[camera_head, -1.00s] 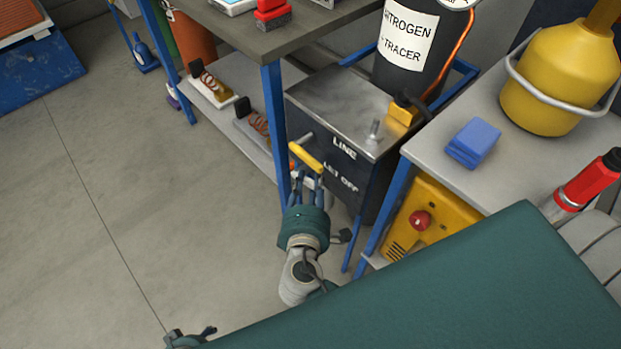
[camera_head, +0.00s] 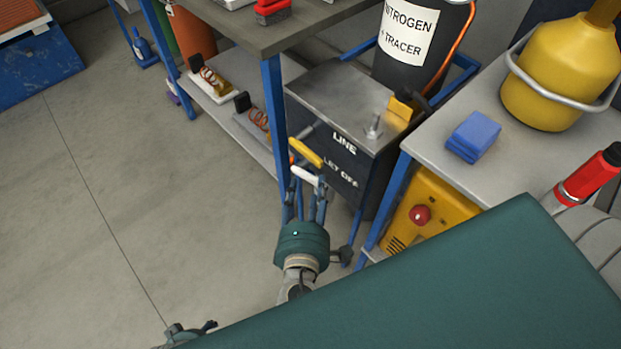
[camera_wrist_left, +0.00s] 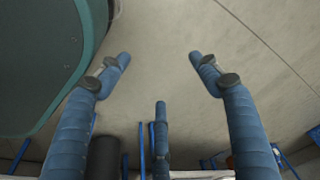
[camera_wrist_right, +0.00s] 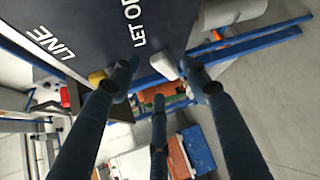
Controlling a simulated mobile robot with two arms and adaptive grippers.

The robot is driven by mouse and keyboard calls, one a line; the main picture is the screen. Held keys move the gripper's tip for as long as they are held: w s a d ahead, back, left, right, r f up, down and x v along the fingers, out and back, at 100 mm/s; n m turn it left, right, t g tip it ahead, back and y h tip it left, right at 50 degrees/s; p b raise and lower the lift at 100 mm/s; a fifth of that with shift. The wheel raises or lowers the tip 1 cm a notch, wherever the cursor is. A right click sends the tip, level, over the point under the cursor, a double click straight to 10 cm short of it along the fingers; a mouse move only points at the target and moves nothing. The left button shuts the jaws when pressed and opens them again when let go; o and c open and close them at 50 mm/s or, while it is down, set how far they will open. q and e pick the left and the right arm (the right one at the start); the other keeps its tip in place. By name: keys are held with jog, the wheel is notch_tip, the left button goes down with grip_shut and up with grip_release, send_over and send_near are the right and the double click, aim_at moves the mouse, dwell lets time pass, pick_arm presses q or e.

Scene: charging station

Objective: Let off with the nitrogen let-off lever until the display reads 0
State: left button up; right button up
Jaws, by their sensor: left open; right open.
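The white lever (camera_head: 306,177) by the words LET OFF sticks out from the front of the dark metal box (camera_head: 345,110). The yellow lever (camera_head: 306,152) by the word LINE is just above it. My right gripper (camera_head: 312,196) is open just below the white lever. In the right wrist view the white lever (camera_wrist_right: 163,67) shows between the open fingertips (camera_wrist_right: 160,66); contact cannot be told. The yellow lever (camera_wrist_right: 97,78) is beside the left finger there. My left gripper (camera_wrist_left: 160,58) is open and empty over bare floor. No display reading is legible.
A black NITROGEN TRACER cylinder (camera_head: 408,55) stands behind the box. A blue table leg (camera_head: 273,120) is close left of the levers. The grey table (camera_head: 430,150) at right holds a blue block (camera_head: 473,136) and yellow vessel (camera_head: 560,75). Floor at left is clear.

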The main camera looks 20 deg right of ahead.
jog(key=v, duration=0.6)
jog(key=shift+s, duration=0.2)
jog(key=shift+a+r, duration=0.1)
jog(key=shift+a, duration=0.05)
